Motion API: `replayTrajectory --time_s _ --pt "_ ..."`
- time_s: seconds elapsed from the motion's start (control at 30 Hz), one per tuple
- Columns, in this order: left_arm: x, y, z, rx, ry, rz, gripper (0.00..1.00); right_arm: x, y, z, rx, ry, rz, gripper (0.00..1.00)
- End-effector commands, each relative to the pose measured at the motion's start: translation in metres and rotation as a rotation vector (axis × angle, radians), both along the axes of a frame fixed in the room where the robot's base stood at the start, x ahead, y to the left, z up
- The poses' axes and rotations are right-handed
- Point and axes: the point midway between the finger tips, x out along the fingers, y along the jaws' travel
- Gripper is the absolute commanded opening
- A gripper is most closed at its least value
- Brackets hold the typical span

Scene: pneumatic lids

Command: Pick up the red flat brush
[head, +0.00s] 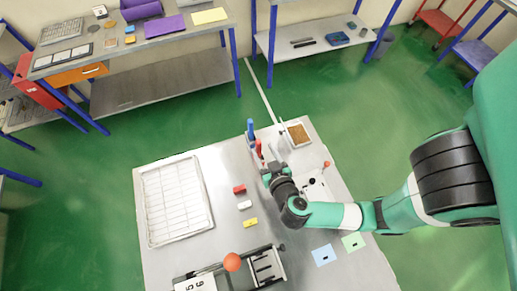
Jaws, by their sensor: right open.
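A slim red item (259,149), which looks like the red flat brush, stands roughly upright near the far edge of the metal table. A blue upright item (250,130) is just behind it to the left. My right gripper (268,168) is right in front of the red item, with its arm coming in from the right. Its jaws are open. It partly hides the lower end of the red item, and I cannot tell whether they touch. My left gripper is not in view.
A white compartment tray (150,205) lies on the table's left. Red (239,188), white (245,205) and yellow (250,222) blocks lie mid-table. A device with an orange ball (232,262) is at the front. A brown-filled tray (298,133) is at the far right.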

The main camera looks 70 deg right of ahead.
Motion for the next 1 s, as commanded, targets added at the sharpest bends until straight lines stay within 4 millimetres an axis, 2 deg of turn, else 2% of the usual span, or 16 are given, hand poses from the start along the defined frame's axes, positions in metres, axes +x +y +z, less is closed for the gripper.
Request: replayTrajectory --time_s 0.1,0.3,0.47,0.6,0.83,0.87,1.0 --pt "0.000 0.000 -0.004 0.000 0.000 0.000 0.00 0.006 -0.008 -0.004 0.000 -0.003 -0.003 0.57" --pt "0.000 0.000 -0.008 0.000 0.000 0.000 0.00 0.010 -0.012 -0.008 0.001 -0.003 -0.002 0.57" --pt "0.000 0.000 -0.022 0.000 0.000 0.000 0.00 0.030 -0.028 -0.020 0.001 -0.006 -0.006 0.57" --pt "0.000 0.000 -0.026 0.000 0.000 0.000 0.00 0.040 -0.041 -0.025 0.000 -0.002 -0.003 0.57" --pt "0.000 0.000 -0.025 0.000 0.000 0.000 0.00 0.042 -0.043 -0.024 0.000 -0.002 0.001 0.57" --pt "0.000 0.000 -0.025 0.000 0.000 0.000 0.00 0.042 -0.043 -0.024 0.000 -0.002 0.001 0.54" --pt "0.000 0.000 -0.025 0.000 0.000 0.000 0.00 0.041 -0.042 -0.024 0.000 -0.002 0.001 0.29"
